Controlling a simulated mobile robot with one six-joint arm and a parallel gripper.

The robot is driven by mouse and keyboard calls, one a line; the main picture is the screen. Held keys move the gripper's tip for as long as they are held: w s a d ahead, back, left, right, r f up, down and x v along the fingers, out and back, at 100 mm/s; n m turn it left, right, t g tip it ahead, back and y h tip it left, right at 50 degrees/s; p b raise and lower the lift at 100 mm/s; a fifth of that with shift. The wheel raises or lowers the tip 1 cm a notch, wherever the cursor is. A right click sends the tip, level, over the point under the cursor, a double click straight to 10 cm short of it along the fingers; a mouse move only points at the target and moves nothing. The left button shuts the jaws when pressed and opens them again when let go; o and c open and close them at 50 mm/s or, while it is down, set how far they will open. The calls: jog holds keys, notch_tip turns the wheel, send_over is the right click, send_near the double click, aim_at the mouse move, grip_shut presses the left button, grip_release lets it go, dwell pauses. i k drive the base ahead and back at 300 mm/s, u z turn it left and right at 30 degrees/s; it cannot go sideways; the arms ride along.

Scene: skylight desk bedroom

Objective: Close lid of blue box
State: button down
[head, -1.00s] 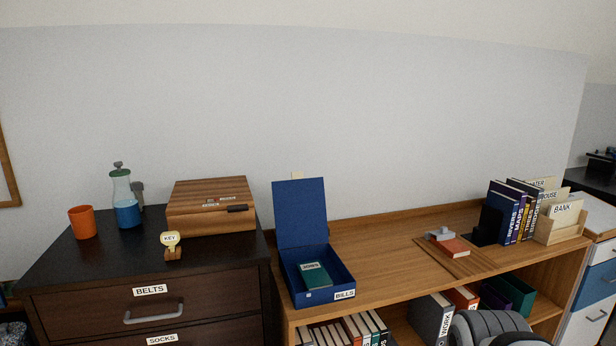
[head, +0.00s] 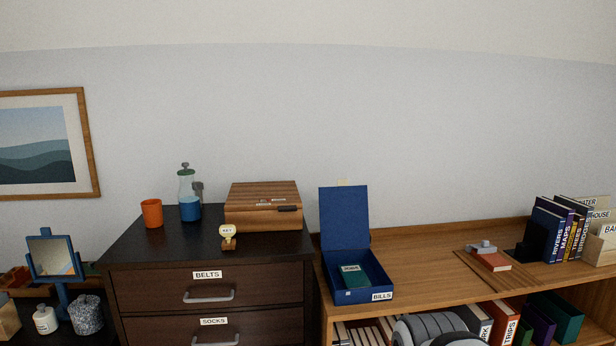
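The blue box (head: 357,296) stands on the left end of the wooden desk, with a "BILLS" label on its front. Its lid (head: 344,215) is open and stands upright at the back edge. A green book (head: 354,275) lies inside the box. A grey, rounded part of my arm shows at the bottom, in front of the desk. My gripper's fingers are not in view.
A dark dresser (head: 150,292) stands left of the desk, with a wooden case (head: 262,208), orange cup (head: 151,213), bottle (head: 189,205) and key stand (head: 228,238) on top. Right of the box, the desk (head: 420,258) is clear up to a red book (head: 491,261).

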aim_at(344, 221)
jog(key=u, duration=0.05)
jog(key=i, duration=1)
jog(key=u, duration=0.1)
